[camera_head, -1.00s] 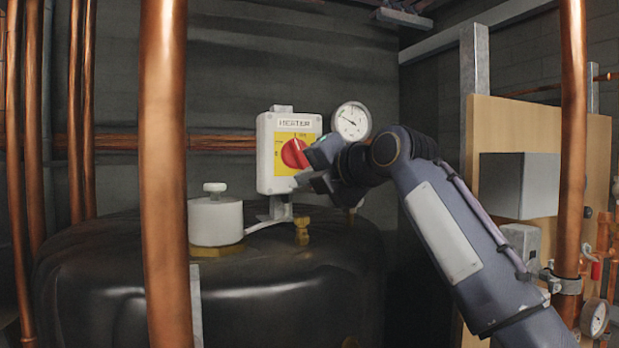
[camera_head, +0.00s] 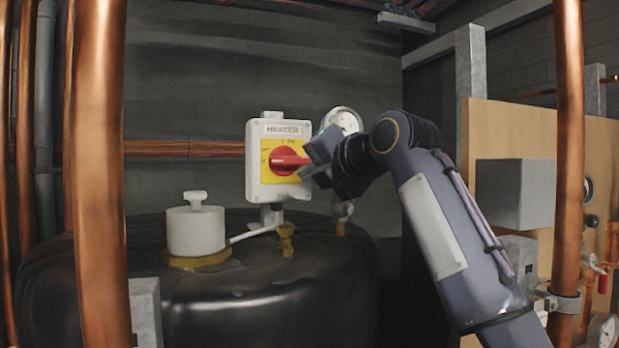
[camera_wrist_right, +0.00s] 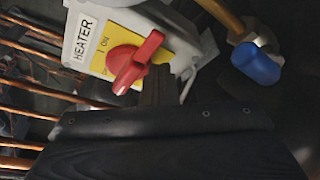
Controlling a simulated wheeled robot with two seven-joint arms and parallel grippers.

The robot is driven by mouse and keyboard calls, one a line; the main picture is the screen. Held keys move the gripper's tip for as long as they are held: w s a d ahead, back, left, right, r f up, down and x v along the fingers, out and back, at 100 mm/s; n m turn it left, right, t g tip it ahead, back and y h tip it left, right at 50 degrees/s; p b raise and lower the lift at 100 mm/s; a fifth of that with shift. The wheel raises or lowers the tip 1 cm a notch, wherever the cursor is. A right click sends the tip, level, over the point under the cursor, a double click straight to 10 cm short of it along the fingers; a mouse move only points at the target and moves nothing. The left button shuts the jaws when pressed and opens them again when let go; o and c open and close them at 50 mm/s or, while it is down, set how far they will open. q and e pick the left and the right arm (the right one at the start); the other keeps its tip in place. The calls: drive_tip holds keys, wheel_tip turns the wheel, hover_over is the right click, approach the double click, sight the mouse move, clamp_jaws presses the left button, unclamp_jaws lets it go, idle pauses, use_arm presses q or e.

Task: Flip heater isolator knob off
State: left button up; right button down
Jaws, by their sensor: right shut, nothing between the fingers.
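The heater isolator is a pale box (camera_head: 279,193) on the wall above the tank, with a HEATER label and a yellow plate. Its red knob (camera_head: 286,161) has its handle lying about horizontal, pointing right toward my gripper. The red knob (camera_wrist_right: 137,62) also shows in the right wrist view. My right gripper (camera_head: 310,172) is shut and empty at the right side of the box, just below the handle's end. In the wrist view the fingers (camera_wrist_right: 158,85) are close beside the handle; I cannot tell if they touch. My left gripper is not in view.
A black tank (camera_head: 220,300) with a white cap (camera_head: 196,230) stands below the box. A pressure gauge (camera_head: 345,119) is behind my gripper. Copper pipes (camera_head: 99,180) stand at left and right (camera_head: 568,150). A blue handle (camera_wrist_right: 255,62) shows in the wrist view.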

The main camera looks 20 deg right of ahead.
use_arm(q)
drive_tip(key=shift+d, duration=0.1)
use_arm(e)
drive_tip(key=shift+s+d+r, duration=0.15)
drive_tip(key=shift+d+r, duration=0.05)
drive_tip(key=shift+r, duration=0.4)
idle(0.3)
